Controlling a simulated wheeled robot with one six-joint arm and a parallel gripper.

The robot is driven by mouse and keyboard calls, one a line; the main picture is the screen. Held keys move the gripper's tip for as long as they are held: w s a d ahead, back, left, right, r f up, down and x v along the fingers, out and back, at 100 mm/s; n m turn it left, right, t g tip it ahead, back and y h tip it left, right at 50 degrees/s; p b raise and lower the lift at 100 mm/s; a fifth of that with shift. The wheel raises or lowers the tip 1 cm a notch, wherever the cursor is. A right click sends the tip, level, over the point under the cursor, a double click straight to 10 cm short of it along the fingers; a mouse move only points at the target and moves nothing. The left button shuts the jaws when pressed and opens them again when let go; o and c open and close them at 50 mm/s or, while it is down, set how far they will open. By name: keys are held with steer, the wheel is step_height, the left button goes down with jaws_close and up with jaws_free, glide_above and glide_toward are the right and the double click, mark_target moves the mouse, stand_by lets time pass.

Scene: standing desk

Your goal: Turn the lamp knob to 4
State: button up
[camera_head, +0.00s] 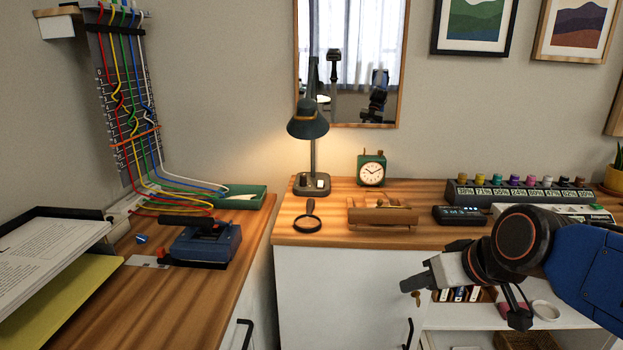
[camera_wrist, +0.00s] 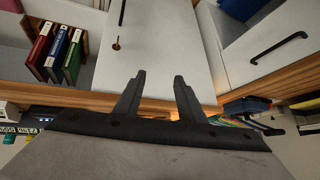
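The desk lamp (camera_head: 308,128) has a dark shade and stands on the wooden top near the wall corner, with a warm glow on the wall behind it. Its base (camera_head: 315,191) carries a small dark knob-like part (camera_head: 304,181) and a small white part (camera_head: 320,184). No number on the knob is readable. My gripper (camera_head: 404,286) is in front of the white cabinet, below the top, right of and well apart from the lamp. In the wrist view my gripper (camera_wrist: 157,82) has its two fingers spread with nothing between them. The lamp is not seen there.
A magnifying glass (camera_head: 307,222), a wooden holder (camera_head: 383,215), a green clock (camera_head: 371,170) and a dark digital box (camera_head: 459,215) stand around the lamp. A blue device (camera_head: 206,246) is on the left desk. Cabinet handles (camera_wrist: 279,47) jut out near my gripper.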

steer(key=w+a+r+n+t+y, duration=0.1)
steer(key=w+a+r+t+y, duration=0.1)
steer(key=w+a+r, duration=0.65)
steer(key=w+a+r+n+t+y, duration=0.1)
steer(key=w+a+r+t, duration=0.2)
steer(key=w+a, duration=0.55)
steer(key=m+t+h, duration=0.1)
steer(key=m+h, duration=0.1)
steer(key=h, duration=0.1)
glide_toward(304, 178)
steer(key=x, duration=1.1)
steer(key=shift+w, duration=0.1)
jaws_close()
